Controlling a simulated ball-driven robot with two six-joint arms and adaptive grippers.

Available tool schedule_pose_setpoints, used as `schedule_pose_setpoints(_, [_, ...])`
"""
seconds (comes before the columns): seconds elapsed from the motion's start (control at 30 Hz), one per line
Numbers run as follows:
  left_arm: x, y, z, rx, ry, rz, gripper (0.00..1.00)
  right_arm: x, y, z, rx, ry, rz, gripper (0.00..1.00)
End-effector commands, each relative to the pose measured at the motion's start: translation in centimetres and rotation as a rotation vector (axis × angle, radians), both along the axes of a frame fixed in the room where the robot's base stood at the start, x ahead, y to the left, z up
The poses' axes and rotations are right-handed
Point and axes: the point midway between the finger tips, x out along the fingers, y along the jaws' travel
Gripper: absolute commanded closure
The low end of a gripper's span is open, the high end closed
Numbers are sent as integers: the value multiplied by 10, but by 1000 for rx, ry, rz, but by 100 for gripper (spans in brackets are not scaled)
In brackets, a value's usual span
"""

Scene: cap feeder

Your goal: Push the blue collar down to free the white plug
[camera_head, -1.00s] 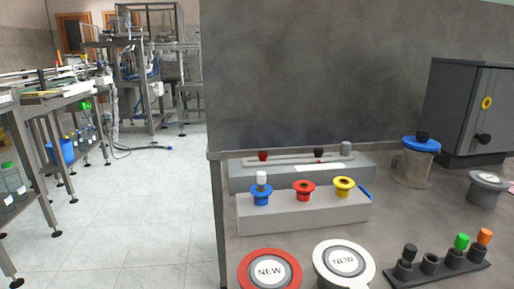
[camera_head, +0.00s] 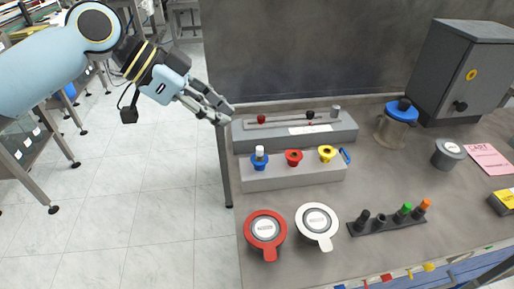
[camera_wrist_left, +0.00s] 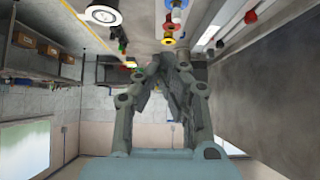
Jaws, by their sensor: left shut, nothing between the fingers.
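The blue collar (camera_head: 259,163) sits at the left end of a low grey block (camera_head: 290,178), and the white plug (camera_head: 259,151) stands upright in it. My left gripper (camera_head: 229,113) reaches in from the left, apart from the collar, up and to the left of it in the picture. Its fingers are closed together and empty. In the left wrist view the fingertips (camera_wrist_left: 166,64) meet, and the white plug (camera_wrist_left: 176,16) shows at the top edge. My right gripper is not in view.
Red (camera_head: 294,158) and yellow (camera_head: 327,153) collars sit on the same block. A grey slider unit (camera_head: 350,126) stands behind it. Red (camera_head: 264,251) and white (camera_head: 327,241) round holders are in front. A dark rack (camera_head: 365,229) holds several pegs to the right.

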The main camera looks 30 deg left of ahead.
Motion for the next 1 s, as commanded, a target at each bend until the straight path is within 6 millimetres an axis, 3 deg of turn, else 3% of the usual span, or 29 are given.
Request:
schedule_pose_setpoints(0.37, [8,-10,-12,-7,-1,6,100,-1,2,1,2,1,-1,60])
schedule_pose_setpoints(0.77, [43,-57,-69,-7,2,6,100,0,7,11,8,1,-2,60])
schedule_pose_setpoints(1.0, [43,-57,-103,-1,2,5,100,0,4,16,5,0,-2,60])
